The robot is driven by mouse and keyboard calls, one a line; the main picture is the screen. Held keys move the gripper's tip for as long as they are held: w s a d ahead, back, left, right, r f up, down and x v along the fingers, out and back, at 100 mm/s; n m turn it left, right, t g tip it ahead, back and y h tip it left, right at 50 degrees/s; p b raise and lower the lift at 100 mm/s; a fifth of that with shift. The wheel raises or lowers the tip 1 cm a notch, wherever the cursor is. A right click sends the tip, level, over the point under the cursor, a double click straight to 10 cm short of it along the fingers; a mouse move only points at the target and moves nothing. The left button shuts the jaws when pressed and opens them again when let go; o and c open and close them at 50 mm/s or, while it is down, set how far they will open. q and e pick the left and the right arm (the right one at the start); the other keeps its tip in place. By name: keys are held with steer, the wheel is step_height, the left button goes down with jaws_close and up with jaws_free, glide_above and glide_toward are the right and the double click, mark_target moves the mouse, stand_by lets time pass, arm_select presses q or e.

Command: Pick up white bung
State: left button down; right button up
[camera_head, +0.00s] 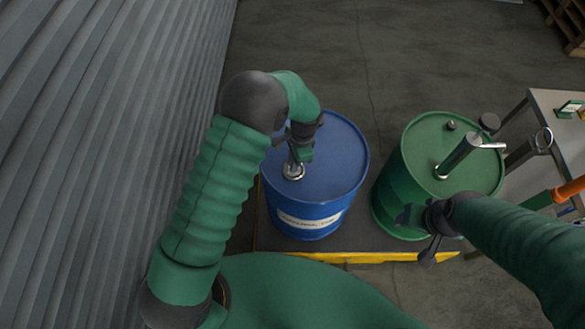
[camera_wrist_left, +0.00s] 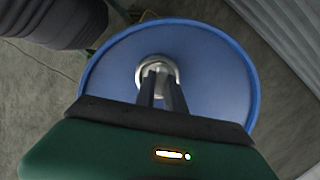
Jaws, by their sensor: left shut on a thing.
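The white bung (camera_head: 293,172) is a small pale, round piece at the near left part of the blue drum's (camera_head: 335,160) lid. It also shows in the left wrist view (camera_wrist_left: 142,74), with a ring-like rim. My left gripper (camera_head: 296,164) points down at it from above, and its fingers (camera_wrist_left: 162,86) are shut on it. I cannot tell whether the bung sits in the lid or is slightly clear of it. My right gripper (camera_head: 425,235) is in front of the green drum (camera_head: 400,190), away from the bung; its jaw opening is unclear.
The green drum stands right of the blue one, with a metal fitting (camera_head: 460,155) upright on its lid. Both stand on a dark, yellow-edged platform (camera_head: 345,257). A table (camera_head: 562,140) is at the right, a corrugated wall (camera_head: 110,90) at the left.

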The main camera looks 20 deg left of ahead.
arm_select(q)
steer(key=shift+d, duration=0.35)
arm_select(e)
steer(key=shift+d+f, duration=0.1)
steer(key=shift+d, duration=0.35)
